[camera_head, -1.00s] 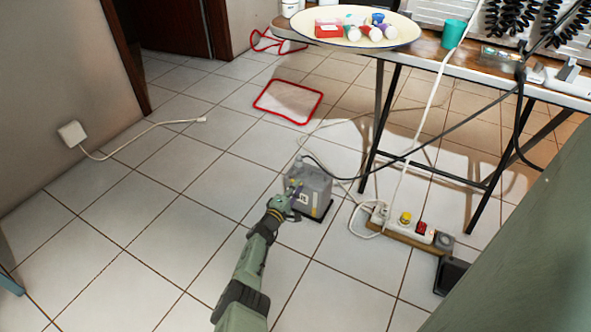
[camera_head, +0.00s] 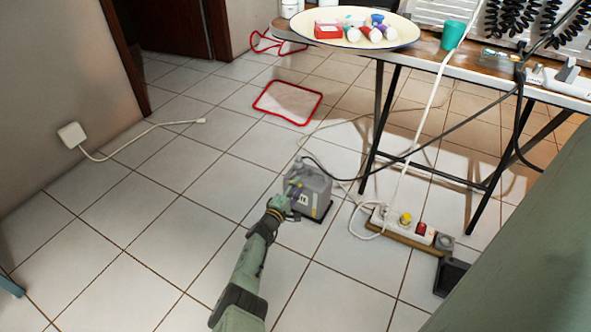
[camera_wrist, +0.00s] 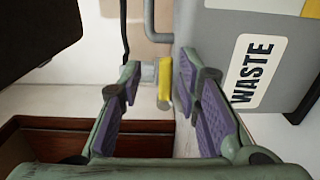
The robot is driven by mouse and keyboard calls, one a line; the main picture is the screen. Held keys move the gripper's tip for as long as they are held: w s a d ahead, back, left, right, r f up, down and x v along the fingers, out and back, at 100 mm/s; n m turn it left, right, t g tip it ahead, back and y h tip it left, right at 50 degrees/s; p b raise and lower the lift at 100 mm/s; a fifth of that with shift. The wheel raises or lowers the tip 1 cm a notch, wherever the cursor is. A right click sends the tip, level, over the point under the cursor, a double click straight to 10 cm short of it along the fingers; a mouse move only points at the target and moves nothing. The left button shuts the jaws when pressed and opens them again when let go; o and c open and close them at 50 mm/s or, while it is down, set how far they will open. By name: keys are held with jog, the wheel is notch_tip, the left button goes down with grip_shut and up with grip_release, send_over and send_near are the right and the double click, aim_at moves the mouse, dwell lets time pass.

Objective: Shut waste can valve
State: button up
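The grey waste can (camera_head: 318,190) stands on the tiled floor, left of the table. Its side with the WASTE label (camera_wrist: 253,70) fills the right of the wrist view. My gripper (camera_head: 290,193) is low beside the can's near left side. In the wrist view my gripper (camera_wrist: 158,82) is open, with purple pads on its fingers. A yellow lever (camera_wrist: 165,84), apparently the valve handle, shows between the fingertips, much closer to the right finger. I cannot tell whether they touch. A grey pipe (camera_wrist: 149,30) runs beside the lever. In the head view my gripper hides the valve.
A black hose (camera_head: 325,169) runs from the can toward the table (camera_head: 555,92). A power strip (camera_head: 412,226) with a white cable lies right of the can. A red-edged mat (camera_head: 288,102) lies behind it. Tiles to the left are mostly clear.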

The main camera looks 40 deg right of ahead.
jog(key=o, duration=0.5)
notch_tip(320, 180, up, 7)
jog(key=shift+w+r, duration=0.1)
jog(key=shift+w, duration=0.05)
notch_tip(320, 180, up, 3)
jog(key=shift+a+f, duration=0.15)
jog(key=shift+f, duration=0.05)
jog(key=c, duration=0.5)
jog(key=shift+s+f, duration=0.15)
jog(key=shift+s, duration=0.05)
